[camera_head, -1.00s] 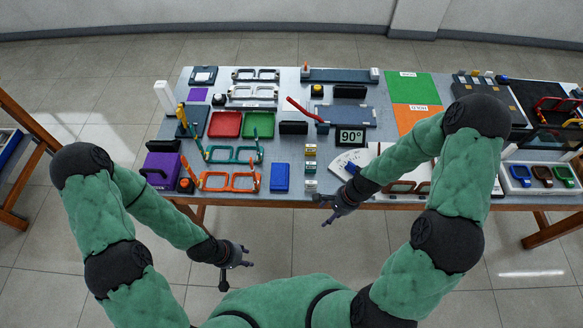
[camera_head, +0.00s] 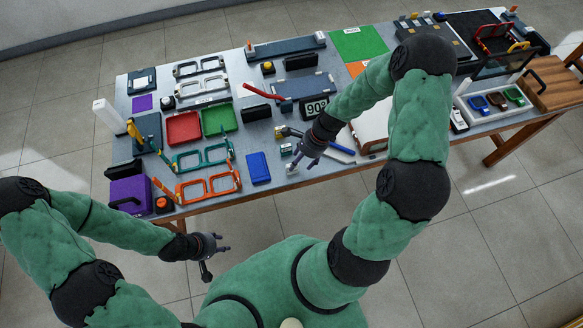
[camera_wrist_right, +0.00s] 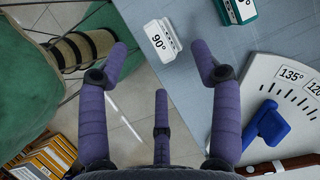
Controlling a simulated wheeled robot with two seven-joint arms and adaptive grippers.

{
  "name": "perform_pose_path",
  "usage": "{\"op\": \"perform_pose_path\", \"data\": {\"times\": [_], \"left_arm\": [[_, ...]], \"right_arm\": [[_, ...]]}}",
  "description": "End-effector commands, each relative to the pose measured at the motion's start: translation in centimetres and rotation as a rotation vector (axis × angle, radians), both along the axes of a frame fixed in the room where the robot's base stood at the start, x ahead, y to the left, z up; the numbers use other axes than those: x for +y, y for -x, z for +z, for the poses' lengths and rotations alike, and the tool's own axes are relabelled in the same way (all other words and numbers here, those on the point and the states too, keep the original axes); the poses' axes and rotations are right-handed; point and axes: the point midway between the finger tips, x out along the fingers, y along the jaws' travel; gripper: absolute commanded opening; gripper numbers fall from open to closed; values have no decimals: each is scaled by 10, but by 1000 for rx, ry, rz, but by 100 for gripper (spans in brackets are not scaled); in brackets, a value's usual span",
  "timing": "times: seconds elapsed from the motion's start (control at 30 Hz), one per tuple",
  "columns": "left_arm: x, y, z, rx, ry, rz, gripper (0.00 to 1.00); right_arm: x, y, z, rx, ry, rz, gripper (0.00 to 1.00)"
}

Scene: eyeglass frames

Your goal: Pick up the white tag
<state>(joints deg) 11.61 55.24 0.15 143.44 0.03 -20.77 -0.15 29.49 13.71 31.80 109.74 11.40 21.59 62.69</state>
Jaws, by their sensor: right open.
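The white tag (camera_wrist_right: 158,38), marked 90°, lies on the grey table near its front edge in the right wrist view. In the head view the white tag (camera_head: 291,168) is small and partly hidden by my right gripper (camera_head: 300,163). In the wrist view this gripper (camera_wrist_right: 159,48) is open and empty, with the tag showing between and just beyond its fingertips. I cannot tell the height gap. My left gripper (camera_head: 216,247) is open and empty, in front of the table over the floor.
A dial plate (camera_wrist_right: 285,85) with a blue piece (camera_wrist_right: 266,124) lies right of the tag. A blue box (camera_head: 258,168) and orange glasses frames (camera_head: 208,187) stand left of the tags. The 90° display (camera_head: 316,107) is behind. The table's front edge is close.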

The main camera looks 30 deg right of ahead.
Motion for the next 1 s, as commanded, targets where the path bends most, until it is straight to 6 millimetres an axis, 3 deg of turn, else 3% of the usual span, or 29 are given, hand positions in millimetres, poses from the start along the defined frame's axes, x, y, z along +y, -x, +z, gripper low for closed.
{"op": "perform_pose_path", "data": {"times": [0.47,0.7,0.73,0.9,1.0], "left_arm": [[0,0,-17,-1,0,0,40],[0,0,-16,-1,0,0,40],[0,0,-16,-1,0,0,40],[0,0,-16,-1,0,0,40],[0,0,-16,-1,0,0,40]], "right_arm": [[26,-8,-44,1,0,1,65],[27,-8,-45,0,1,1,65],[27,-8,-45,0,1,1,62],[27,-8,-45,0,1,1,14],[27,-8,-45,0,1,1,13]]}}
